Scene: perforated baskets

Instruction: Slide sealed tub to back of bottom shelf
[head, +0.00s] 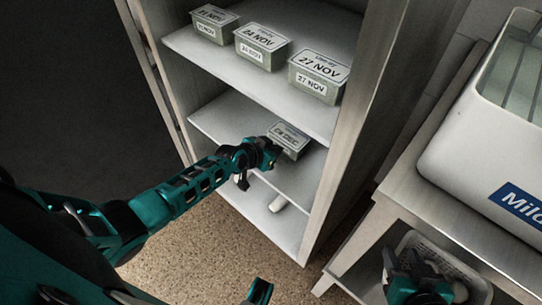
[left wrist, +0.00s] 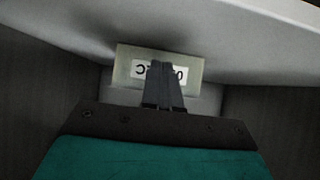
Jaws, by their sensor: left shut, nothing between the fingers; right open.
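A sealed tub (head: 290,141) with a date label ending in DEC sits on the shelf (head: 217,117) below the row of tubs. My left gripper (head: 271,152) is shut and empty at the tub's near side. In the left wrist view, the shut fingers (left wrist: 165,85) are in front of the tub's label (left wrist: 142,70) and hide its middle. I cannot tell whether they touch it. My right gripper (head: 418,289) is open at the lower right, partly cut off by the frame.
Three dated tubs (head: 262,46) stand on the shelf above. At right, a white basket (head: 462,268) is under a table carrying a large white container (head: 470,150). The cabinet's right side panel (head: 345,140) bounds the shelves.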

